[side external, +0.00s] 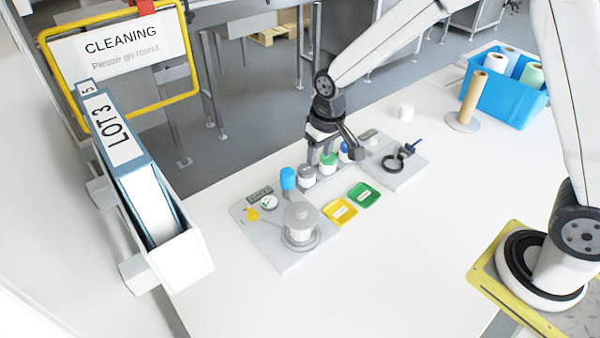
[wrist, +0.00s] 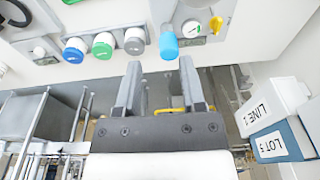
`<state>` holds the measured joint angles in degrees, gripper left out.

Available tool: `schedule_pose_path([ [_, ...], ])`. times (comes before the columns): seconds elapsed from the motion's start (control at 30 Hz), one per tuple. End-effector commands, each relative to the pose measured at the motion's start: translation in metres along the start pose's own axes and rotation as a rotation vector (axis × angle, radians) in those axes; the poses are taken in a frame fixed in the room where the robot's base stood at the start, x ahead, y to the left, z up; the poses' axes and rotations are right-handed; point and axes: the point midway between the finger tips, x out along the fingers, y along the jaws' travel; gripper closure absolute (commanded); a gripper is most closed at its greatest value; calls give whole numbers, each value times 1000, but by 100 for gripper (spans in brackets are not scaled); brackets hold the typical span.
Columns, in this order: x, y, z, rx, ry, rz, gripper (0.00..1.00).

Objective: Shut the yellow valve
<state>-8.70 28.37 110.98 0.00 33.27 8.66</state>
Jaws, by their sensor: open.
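The yellow valve (side external: 252,214) is a small handle on the left part of the grey plate (side external: 280,258), beside a round gauge (side external: 269,203). In the wrist view the yellow valve (wrist: 215,24) is at the upper right, near the gauge (wrist: 191,27). My gripper (side external: 320,154) is open above the row of jars, to the right of the valve and apart from it. In the wrist view my open gripper (wrist: 160,64) has nothing between its fingers. The valve is not touched; I cannot tell how far it is turned.
A blue-capped piece (side external: 288,178) stands between valve and gripper. Jars with grey (side external: 307,172), green (side external: 328,159) and blue lids stand in a row. A clear-sided vessel (side external: 300,225) is close to the valve. Yellow (side external: 341,212) and green (side external: 364,195) trays lie in front. A binder holder (side external: 185,262) stands left.

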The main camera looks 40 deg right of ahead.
Motion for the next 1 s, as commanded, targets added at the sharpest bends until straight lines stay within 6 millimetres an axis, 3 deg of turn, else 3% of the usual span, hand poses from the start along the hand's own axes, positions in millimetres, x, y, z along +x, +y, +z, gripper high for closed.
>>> schedule_pose_path([
  [0.2,32,-34,-39,-2,-38,1,49],
  [0.5,80,-81,-75,-2,-87,8,49],
  [0.8,120,-118,-89,-1,-121,17,49],
  [1.0,127,-126,-91,1,-128,20,49],
])
